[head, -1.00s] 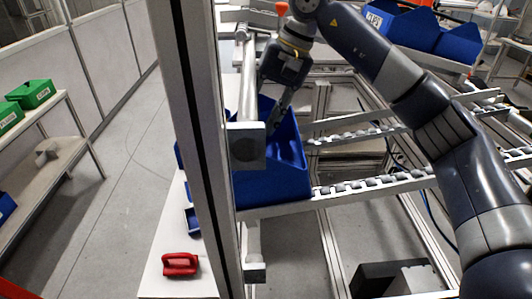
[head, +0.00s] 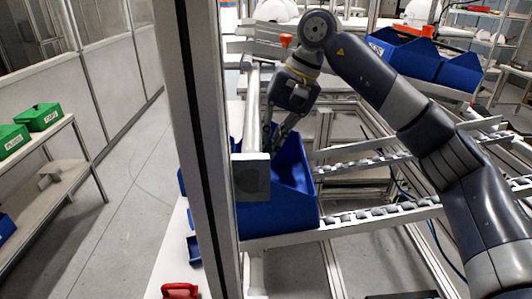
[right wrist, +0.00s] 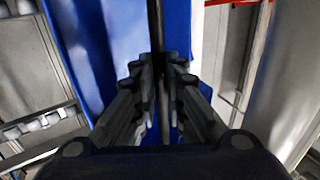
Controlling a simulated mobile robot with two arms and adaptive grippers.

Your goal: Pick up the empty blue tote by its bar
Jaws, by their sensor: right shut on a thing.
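The blue tote (head: 275,205) sits on the roller rack just right of the grey upright post. Its inside shows only in part, and no contents show there. My right gripper (head: 278,140) reaches down from above into the top of the tote, and its fingers are shut on the bar. In the right wrist view, a dark narrow bar (right wrist: 156,28) runs between my fingers (right wrist: 162,85), with blue tote walls (right wrist: 103,45) beside it. The bar is hidden by the fingers in the head view. My left gripper is not in view.
The grey post (head: 200,120) stands close on the left of the tote. Roller rails (head: 375,215) run right from it. Other blue totes (head: 455,70) stand at the back right. Green bins (head: 40,117) sit on a left shelf. A red object (head: 180,291) lies at the bottom.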

